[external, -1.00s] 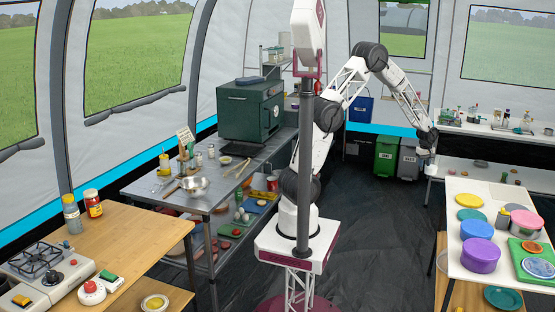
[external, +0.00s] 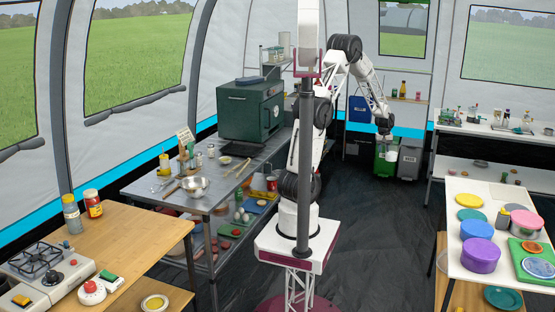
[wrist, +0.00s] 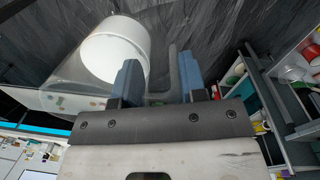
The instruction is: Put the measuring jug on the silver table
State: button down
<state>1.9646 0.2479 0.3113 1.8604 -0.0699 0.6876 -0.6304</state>
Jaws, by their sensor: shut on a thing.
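The measuring jug (wrist: 112,52) is a white, translucent-looking cylinder with a handle, large at the upper left of the wrist view. My gripper (wrist: 158,85) is shut on its handle, which passes between the two blue-grey fingers. The jug hangs above the dark floor. In the external view my gripper (external: 384,132) is in the air in front of the green bin, well right of the silver table, and the jug is too small to make out clearly. The silver table (external: 170,200) is the grey metal table left of my base.
The silver table holds a dark green oven (external: 250,110), a metal bowl (external: 195,185), utensils and jars; its lower shelf is loaded. Green (external: 386,157) and grey (external: 410,160) bins stand behind. A white table (external: 455,270) with colored containers is at right. Clear floor lies between.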

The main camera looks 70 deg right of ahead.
jog(key=w+a+r+m, duration=0.1)
jog(key=w+a+m, duration=0.2)
jog(key=w, duration=1.7)
jog(key=w+a+r+m, duration=0.2)
jog(key=w+a, duration=0.1)
jog(key=w, duration=1.6)
jog(key=w+a+m, duration=0.2)
jog(key=w+a, duration=0.6)
jog(key=w, duration=0.4)
jog(key=w+a+m, duration=0.2)
jog(key=w+a, duration=0.6)
jog(key=a, duration=0.3)
jog(key=w+a+m, duration=0.3)
jog(key=w+a, duration=0.4)
jog(key=a, duration=0.3)
jog(key=w+a+m+y, duration=0.1)
jog(key=a+m, duration=0.3)
jog(key=a, duration=2)
jog(key=shift+w+a+m, duration=0.3)
jog(key=shift+w+a, duration=0.05)
jog(key=shift+w, duration=0.1)
